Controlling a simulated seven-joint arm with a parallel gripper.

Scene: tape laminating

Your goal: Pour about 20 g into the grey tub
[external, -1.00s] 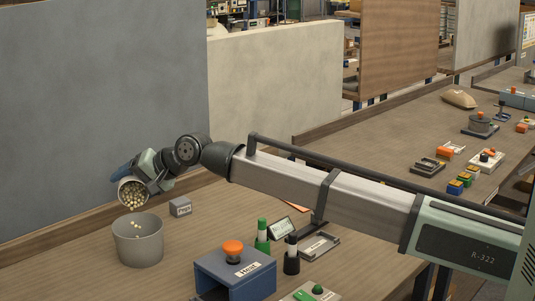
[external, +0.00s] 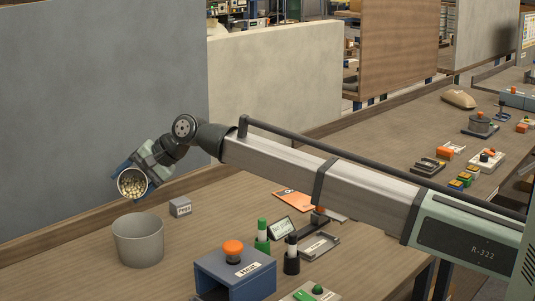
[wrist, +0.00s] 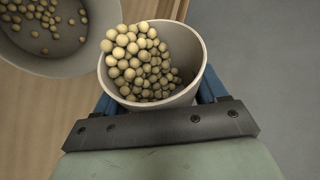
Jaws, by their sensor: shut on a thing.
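My gripper (external: 143,172) is shut on a pale cup (external: 120,184) that holds many small beige balls. In the external view the cup is tilted with its mouth facing the camera, above and a little behind the grey tub (external: 138,242). In the wrist view the cup (wrist: 195,87) sits between the blue fingers, with the balls (wrist: 140,60) heaped toward its upper left rim. The grey tub also shows at the upper left of the wrist view (wrist: 100,62), with several balls on its floor. No balls are seen in the air.
A small grey labelled block (external: 180,207) stands right of the tub. A grey wall stands behind the table.

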